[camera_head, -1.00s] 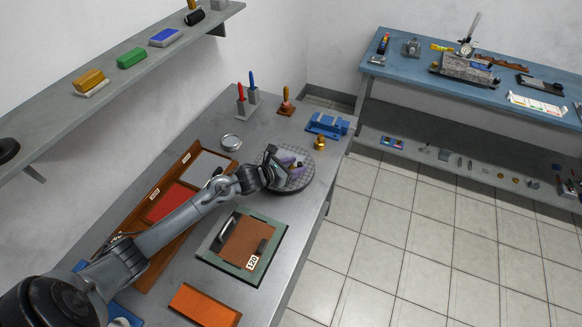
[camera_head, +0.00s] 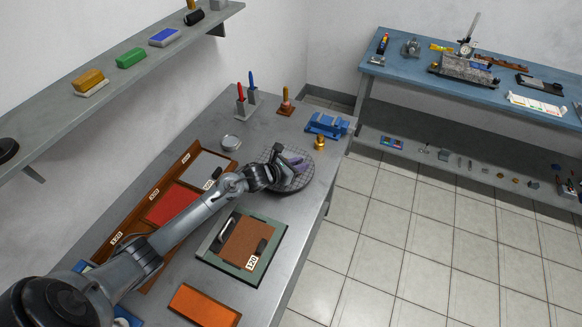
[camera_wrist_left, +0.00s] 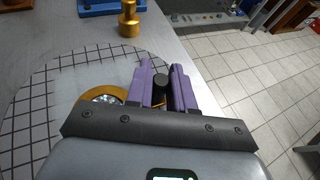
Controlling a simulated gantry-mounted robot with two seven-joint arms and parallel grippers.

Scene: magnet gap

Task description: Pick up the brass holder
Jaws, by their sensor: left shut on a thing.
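My left gripper (camera_head: 297,163) has purple fingers and is over the round gridded plate (camera_head: 303,181). In the left wrist view its fingers (camera_wrist_left: 161,68) are shut on a black knob (camera_wrist_left: 161,84), with a little brass colour just below it. A brass ring (camera_wrist_left: 101,94) with a shiny, pale centre lies beside the left finger. I take the ring and knob to be the brass holder; the gripper hides the join between them and most of its lower part. I cannot tell whether it is clear of the plate. My right gripper is not in view.
A brass knobbed piece (camera_head: 320,142) stands just beyond the plate, near a blue fixture (camera_head: 327,124). A green-framed board (camera_head: 218,262) and a wooden tray (camera_head: 120,240) lie nearer. The bench's right edge runs close to the plate.

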